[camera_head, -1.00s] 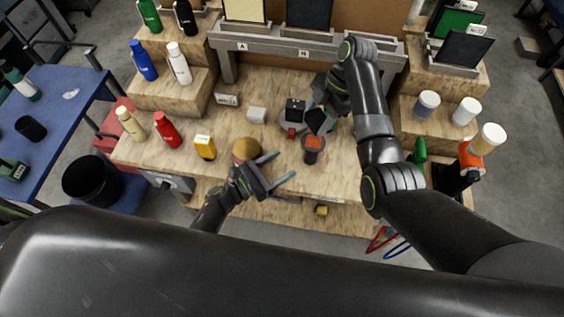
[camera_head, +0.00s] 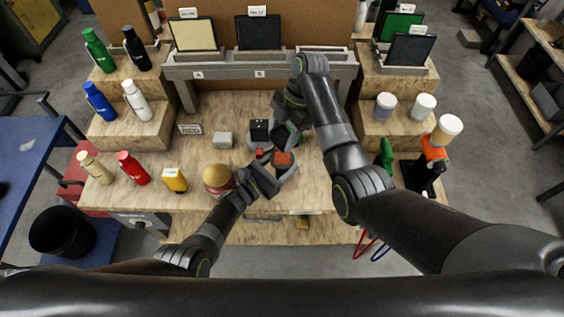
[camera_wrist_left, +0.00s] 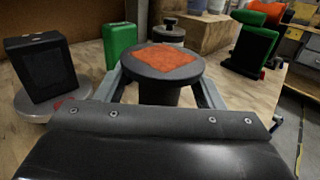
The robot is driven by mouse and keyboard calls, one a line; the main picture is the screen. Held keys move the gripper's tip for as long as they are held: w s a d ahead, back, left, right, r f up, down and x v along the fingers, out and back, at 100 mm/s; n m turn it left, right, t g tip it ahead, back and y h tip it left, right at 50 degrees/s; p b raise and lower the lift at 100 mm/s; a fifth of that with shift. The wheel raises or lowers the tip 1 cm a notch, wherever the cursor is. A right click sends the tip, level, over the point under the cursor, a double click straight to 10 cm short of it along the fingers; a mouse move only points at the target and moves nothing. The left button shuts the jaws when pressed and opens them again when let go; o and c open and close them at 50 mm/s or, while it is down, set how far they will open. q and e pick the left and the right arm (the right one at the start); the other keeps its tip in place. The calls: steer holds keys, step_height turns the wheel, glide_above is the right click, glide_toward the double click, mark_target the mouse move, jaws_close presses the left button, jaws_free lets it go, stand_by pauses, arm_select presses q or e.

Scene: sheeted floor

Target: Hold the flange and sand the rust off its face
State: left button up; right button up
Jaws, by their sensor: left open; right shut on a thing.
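The flange (camera_head: 284,159) is a dark round piece with an orange rust patch on its upward face. It stands upright on the bench and shows large in the left wrist view (camera_wrist_left: 163,62). My left gripper (camera_head: 282,172) is open, with its fingers on either side of the flange below the face. A gap shows beside the fingers in the wrist view. My right gripper (camera_head: 287,117) is shut on a dark sanding block with a green side (camera_head: 288,136), just behind and above the flange. The arm partly hides its hold.
A black block (camera_head: 259,130) stands on a grey disc just left of the flange, also in the wrist view (camera_wrist_left: 42,66). A burger-like ball (camera_head: 217,178) and a yellow bottle (camera_head: 174,180) are near my left arm.

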arm_select(q)
steer(key=shift+w+d, duration=0.1)
steer(key=c, duration=1.3)
